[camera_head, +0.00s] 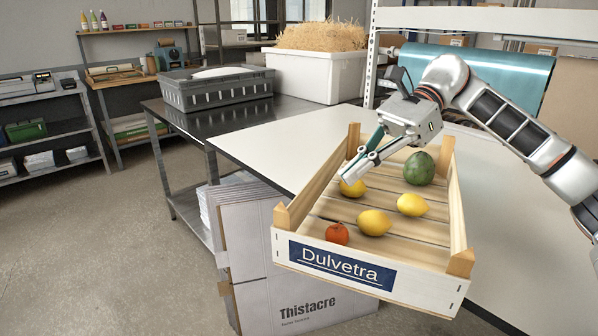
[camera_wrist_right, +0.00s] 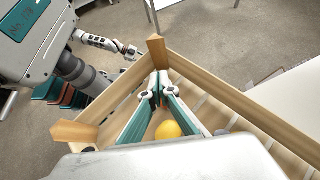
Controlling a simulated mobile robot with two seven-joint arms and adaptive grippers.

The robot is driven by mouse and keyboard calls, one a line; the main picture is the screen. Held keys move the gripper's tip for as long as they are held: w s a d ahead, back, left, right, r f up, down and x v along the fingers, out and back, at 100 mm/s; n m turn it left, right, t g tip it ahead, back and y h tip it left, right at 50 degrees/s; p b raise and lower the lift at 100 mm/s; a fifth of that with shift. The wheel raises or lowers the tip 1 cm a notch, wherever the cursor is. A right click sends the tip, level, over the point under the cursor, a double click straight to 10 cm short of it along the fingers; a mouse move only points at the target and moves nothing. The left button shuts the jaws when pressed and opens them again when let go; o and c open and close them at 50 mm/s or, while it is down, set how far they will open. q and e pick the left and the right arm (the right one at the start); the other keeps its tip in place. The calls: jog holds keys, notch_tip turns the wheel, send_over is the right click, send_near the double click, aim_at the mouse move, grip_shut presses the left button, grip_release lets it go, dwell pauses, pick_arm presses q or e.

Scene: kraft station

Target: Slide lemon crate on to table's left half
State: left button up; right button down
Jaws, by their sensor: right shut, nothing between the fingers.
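The lemon crate (camera_head: 455,220) is a slatted wooden crate with corner posts and a blue "Dulvetra" label. It rests on the white table (camera_head: 300,145), its labelled end jutting past the table's edge. Inside lie yellow lemons (camera_head: 374,222), a red-orange fruit (camera_head: 337,234) and a green fruit (camera_head: 419,168). My right gripper (camera_head: 352,172) is shut and empty, with its fingers reaching over the crate at its left wall, above one lemon. In the right wrist view its fingertips (camera_wrist_right: 160,82) meet close to a corner post. What seems to be my left gripper (camera_wrist_right: 112,45) shows small there; its jaws are unclear.
A grey basket (camera_head: 215,92) and a white bin of straw (camera_head: 318,70) stand on the dark bench behind. Flat "Thistacre" cartons (camera_head: 250,270) lean below the table's edge. The table's left part is bare. A shelf rack with a teal roll (camera_head: 490,75) stands at the back right.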

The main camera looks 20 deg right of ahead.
aim_at(281, 207)
pick_arm(q)
jog(key=shift+s+r+p, duration=0.1)
jog(key=shift+s+p, duration=0.05)
jog(key=shift+p, duration=0.15)
pick_arm(e)
jog(key=a, duration=0.4)
jog(key=s+a+f, duration=0.1)
jog(key=a, duration=0.6)
jog(key=shift+s+a+f, duration=0.25)
jog(key=shift+s+a, duration=0.05)
jog(key=shift+a, duration=0.1)
pick_arm(q)
jog(key=shift+d, duration=0.15)
pick_arm(e)
jog(key=shift+d, duration=0.15)
